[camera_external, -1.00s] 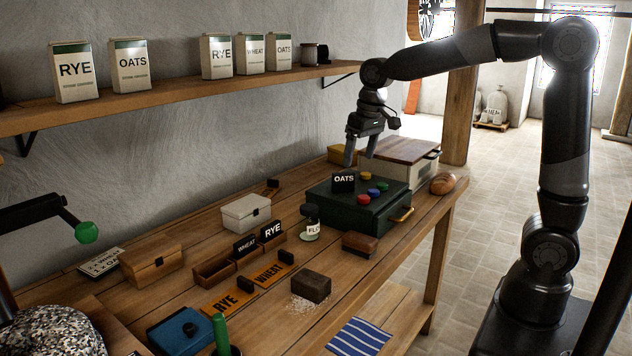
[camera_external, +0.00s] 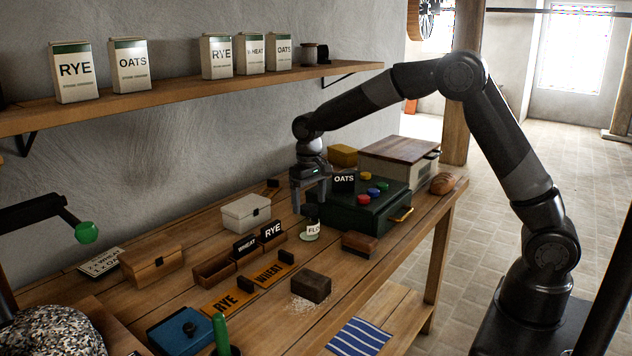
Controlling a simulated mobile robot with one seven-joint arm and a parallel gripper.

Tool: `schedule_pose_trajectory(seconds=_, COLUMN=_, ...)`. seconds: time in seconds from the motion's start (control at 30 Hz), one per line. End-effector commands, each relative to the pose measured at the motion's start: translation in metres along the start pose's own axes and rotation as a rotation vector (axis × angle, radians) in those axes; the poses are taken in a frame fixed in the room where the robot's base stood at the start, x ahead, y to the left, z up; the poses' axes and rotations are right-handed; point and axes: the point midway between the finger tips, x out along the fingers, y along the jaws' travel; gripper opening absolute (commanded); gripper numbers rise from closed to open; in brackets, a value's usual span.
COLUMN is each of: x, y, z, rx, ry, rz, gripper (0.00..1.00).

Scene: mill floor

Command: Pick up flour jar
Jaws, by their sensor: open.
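The flour jar (camera_external: 312,232) stands upright on the wooden workbench, left of the green box. Its white label shows the letters "FLO". My gripper (camera_external: 309,211) points down right over the jar, with its fingers apart. The fingers hide the upper part of the jar. I cannot tell whether they touch it or how far down its sides they reach.
The green box (camera_external: 350,214) with colored knobs and an OATS sign (camera_external: 344,183) stands close at right. A small brown box (camera_external: 360,244) is in front. A white box (camera_external: 246,213) and the compartment tray (camera_external: 214,272) with WHEAT and RYE signs are at left.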

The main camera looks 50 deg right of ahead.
Motion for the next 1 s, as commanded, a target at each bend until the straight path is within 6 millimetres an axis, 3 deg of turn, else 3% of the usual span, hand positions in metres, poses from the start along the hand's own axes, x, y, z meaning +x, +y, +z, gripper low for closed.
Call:
schedule_pose_trajectory(seconds=0.5, x=0.058, y=0.002, z=0.0, rx=0.0, ry=-0.001, rz=0.0, gripper=0.81)
schedule_pose_trajectory(seconds=0.77, x=0.061, y=0.002, z=0.0, rx=0.0, ry=0.001, rz=0.0, gripper=0.81)
schedule_pose_trajectory(seconds=1.0, x=0.06, y=0.002, z=0.0, rx=0.0, ry=0.001, rz=0.0, gripper=0.62)
